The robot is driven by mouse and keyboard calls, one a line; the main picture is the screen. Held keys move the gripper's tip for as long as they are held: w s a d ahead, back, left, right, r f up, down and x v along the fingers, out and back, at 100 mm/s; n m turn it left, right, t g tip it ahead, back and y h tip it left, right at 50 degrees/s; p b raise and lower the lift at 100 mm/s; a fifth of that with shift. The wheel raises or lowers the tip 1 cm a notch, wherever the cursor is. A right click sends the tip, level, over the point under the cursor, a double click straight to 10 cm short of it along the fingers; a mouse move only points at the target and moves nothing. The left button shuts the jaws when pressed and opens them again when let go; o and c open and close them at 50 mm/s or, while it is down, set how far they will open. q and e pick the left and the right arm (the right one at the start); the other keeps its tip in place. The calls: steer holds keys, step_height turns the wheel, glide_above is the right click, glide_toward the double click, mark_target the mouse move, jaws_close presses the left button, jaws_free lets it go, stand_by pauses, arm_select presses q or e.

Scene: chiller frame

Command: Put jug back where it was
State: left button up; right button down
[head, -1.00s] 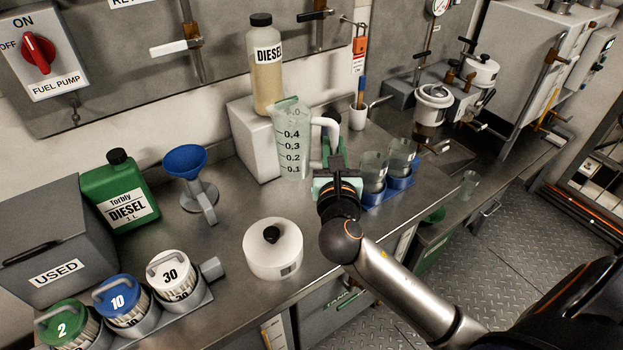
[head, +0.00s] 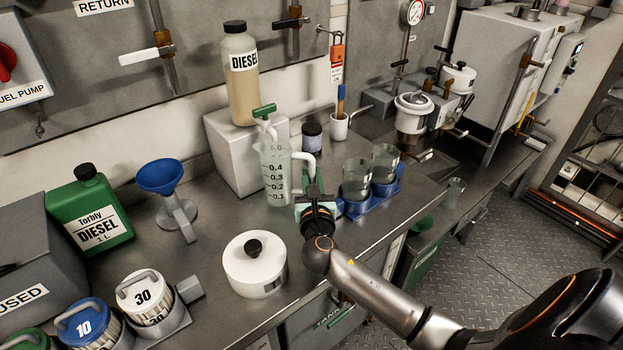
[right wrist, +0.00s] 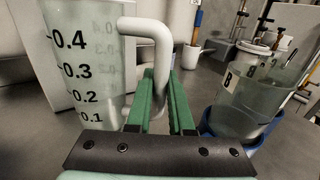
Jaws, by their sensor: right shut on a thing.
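The clear graduated jug (head: 276,178) stands upright in front of the white block, with its pale handle (head: 305,161) on the right. My right gripper (head: 312,192) is shut on that handle, to the right of the jug. In the right wrist view the green fingers (right wrist: 163,105) are at the lower part of the handle (right wrist: 152,40). The jug's body (right wrist: 88,65) is close on the left there, and its base is hidden. I cannot tell whether the base touches the bench. My left gripper is not in view.
A green-handled tap (head: 264,112) is just above the jug. The diesel bottle (head: 241,85) stands on the white block (head: 228,150). Glass beakers (head: 357,178) in a blue holder are close right of my gripper. A white lidded pot (head: 254,268) is in front. Bare bench lies left of the jug.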

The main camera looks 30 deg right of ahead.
steer(key=shift+w+d+f, duration=0.3)
steer(key=shift+w+f, duration=0.05)
steer(key=shift+w, duration=0.15)
steer(key=shift+s+f, duration=0.1)
steer(key=shift+f, duration=0.15)
steer(key=shift+f+b, duration=0.15)
steer(key=shift+b, duration=0.15)
steer(key=c, duration=0.8)
jaws_free()
steer(key=shift+s+a, duration=0.1)
steer(key=v, duration=1.1)
steer(key=shift+s+a+p, duration=0.2)
steer(key=shift+s+p, duration=0.15)
